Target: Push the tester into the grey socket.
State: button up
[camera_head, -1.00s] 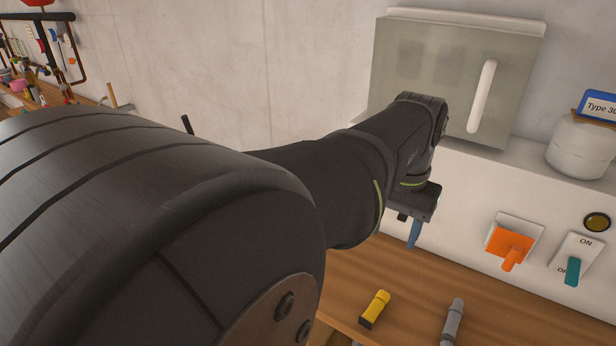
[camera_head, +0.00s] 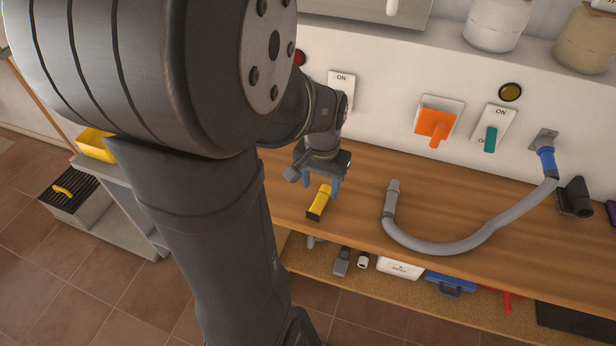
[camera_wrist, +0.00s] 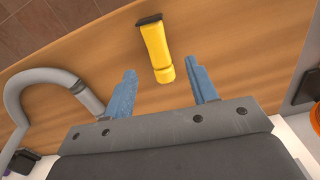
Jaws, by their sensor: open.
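A yellow piece with a black end, which looks like the tester (camera_head: 319,203), lies on the wooden bench. My gripper (camera_head: 321,185) is open and empty, with its blue fingers pointing down just behind the tester. In the wrist view the tester (camera_wrist: 155,45) lies beyond the fingers, its narrow end in line with the gap between the fingertips (camera_wrist: 161,72). The fingers do not hold it. A grey plate (camera_head: 545,138) on the white wall panel has a blue hose end at it. I cannot identify the grey socket for sure.
A grey hose (camera_head: 430,250) curves across the bench right of the tester. An orange switch (camera_head: 434,123) and a teal switch (camera_head: 490,138) stick out of the panel. A black fitting (camera_head: 576,198) lies at right. A shelf (camera_head: 330,279) below holds several items.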

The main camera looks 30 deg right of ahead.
aim_at(321, 198)
jog(key=shift+d+f, duration=0.1)
jog(key=shift+f, duration=2.55)
jog(key=c, duration=1.1)
